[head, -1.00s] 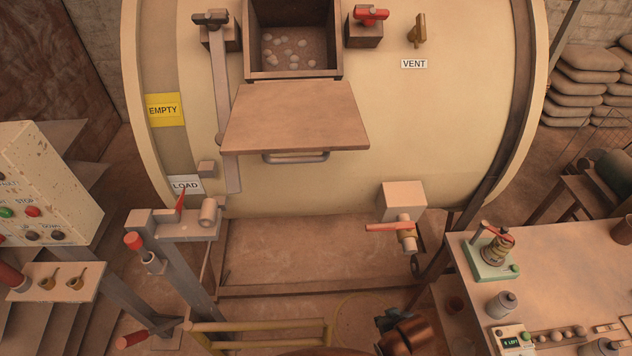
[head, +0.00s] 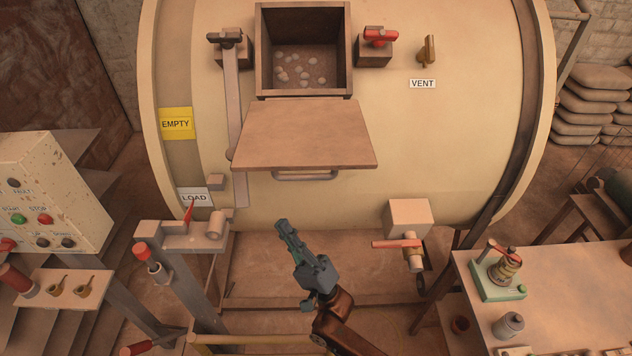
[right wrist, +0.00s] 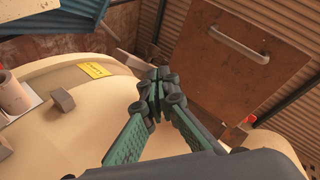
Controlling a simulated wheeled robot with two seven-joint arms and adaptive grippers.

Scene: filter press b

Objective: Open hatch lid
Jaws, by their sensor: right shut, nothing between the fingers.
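The hatch lid (head: 305,134) is a brown flat panel hanging open below the square hatch opening (head: 303,50) on the cream drum. Its grey handle (head: 305,175) is at the lower edge. Pale lumps lie inside the opening. The lid and handle also show in the right wrist view (right wrist: 248,62), at the upper right. My right gripper (head: 284,226) is below the lid and handle, apart from both, with its fingers together and empty. The right wrist view shows its closed green fingers (right wrist: 155,88). My left gripper is out of view.
A red-handled clamp (head: 380,38) and a dark-handled clamp (head: 226,40) flank the opening. A red-handled valve (head: 410,248) sticks out at the drum's lower right. A control panel (head: 45,195) stands left and a workbench (head: 545,275) right. A yellow rail (head: 245,339) crosses the front.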

